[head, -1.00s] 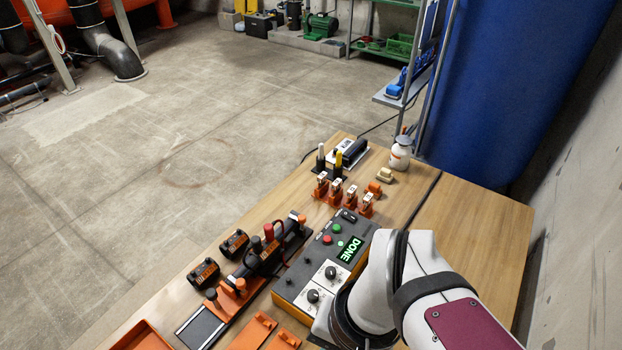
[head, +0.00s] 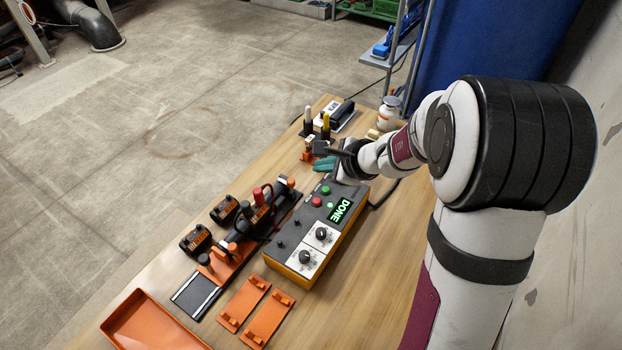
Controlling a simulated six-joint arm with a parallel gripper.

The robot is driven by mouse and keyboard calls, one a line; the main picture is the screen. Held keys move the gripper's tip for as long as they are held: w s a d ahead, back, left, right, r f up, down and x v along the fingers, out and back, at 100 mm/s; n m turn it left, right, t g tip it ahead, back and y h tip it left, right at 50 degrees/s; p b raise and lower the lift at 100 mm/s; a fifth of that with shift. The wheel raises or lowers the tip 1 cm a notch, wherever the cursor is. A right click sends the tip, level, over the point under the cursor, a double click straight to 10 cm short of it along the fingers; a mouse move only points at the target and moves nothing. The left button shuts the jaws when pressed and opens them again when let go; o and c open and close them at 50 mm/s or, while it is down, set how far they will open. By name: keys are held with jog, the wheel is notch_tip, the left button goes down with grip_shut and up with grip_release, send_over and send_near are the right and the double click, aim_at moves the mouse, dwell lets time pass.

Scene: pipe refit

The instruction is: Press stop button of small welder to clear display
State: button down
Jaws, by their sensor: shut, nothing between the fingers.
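The small welder (head: 292,232) is a dark grey box with orange sides on the wooden table. Its lit display (head: 341,210) reads DONE in green. A red button (head: 316,201) and a green button (head: 325,190) sit on its top panel left of the display, and two knobs on white plates lie at its near end. Which button is the stop is not legible. My gripper (head: 321,165) is shut and empty, its teal fingers just past the welder's far end, beyond the buttons and apart from them. My wrist partly hides that end.
A clamp rig (head: 240,240) stands left of the welder, with two black-and-orange blocks (head: 209,226) beside it. An orange tray (head: 150,325) and flat orange plates (head: 268,318) lie in front. Pens, a stapler-like tool (head: 342,112) and a white bottle (head: 388,112) stand behind.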

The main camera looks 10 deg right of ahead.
jog(key=shift+f, duration=4.35)
jog(key=shift+f, duration=0.45)
jog(key=shift+f, duration=0.45)
jog(key=shift+r, duration=0.9)
jog(key=shift+r, duration=0.1)
jog(key=shift+r, duration=2.4)
